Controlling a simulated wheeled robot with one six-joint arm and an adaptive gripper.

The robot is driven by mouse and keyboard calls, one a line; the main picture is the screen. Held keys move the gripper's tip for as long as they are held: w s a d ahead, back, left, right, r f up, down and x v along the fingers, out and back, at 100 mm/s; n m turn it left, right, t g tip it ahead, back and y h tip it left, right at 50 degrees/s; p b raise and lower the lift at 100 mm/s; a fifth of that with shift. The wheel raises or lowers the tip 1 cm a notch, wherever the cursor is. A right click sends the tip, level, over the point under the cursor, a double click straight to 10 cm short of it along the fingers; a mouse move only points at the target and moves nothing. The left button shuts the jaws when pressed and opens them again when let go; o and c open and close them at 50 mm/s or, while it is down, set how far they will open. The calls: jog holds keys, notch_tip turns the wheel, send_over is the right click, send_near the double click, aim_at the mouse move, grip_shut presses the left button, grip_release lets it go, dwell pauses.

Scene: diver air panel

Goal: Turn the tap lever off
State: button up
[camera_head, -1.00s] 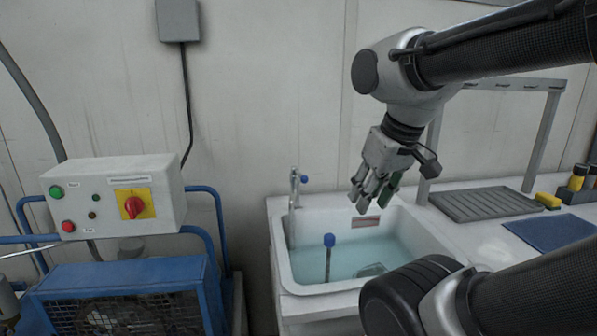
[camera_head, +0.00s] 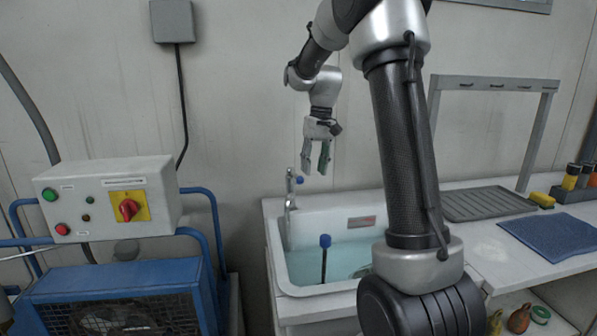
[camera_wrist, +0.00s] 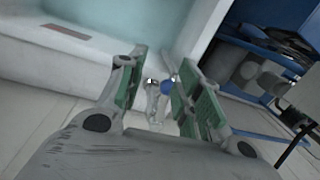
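The metal tap (camera_head: 290,203) stands at the left back of the sink, with a blue-tipped lever (camera_head: 299,180) near its top. In the wrist view the tap (camera_wrist: 153,106) and its blue lever tip (camera_wrist: 168,87) show between my fingers, farther off. My gripper (camera_head: 314,168) is open and empty, pointing down, just above and to the right of the lever in the head view. Its green-padded fingers (camera_wrist: 156,72) show apart in the wrist view. I see no contact with the lever.
The sink (camera_head: 282,262) holds bluish water and an upright blue-capped pipe (camera_head: 324,258). A control box (camera_head: 108,200) and blue-framed machine (camera_head: 125,290) stand left. A drainer mat (camera_head: 488,204) and blue cloth (camera_head: 552,236) lie right. A grey rack (camera_head: 545,130) stands behind.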

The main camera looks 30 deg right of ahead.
aim_at(295, 175)
jog(key=w+r, duration=0.4)
jog(key=w, duration=0.3)
jog(key=shift+n+y, duration=0.4)
jog(key=f, duration=0.2)
jog(key=a+f, duration=0.1)
jog(key=f, duration=0.3)
jog(key=shift+s+a+f, duration=0.2)
jog(key=shift+a+f, duration=0.1)
jog(key=shift+f, duration=0.1)
jog(key=shift+a+f, duration=0.1)
jog(key=shift+f, duration=0.4)
jog(key=shift+c, duration=0.2)
grip_shut()
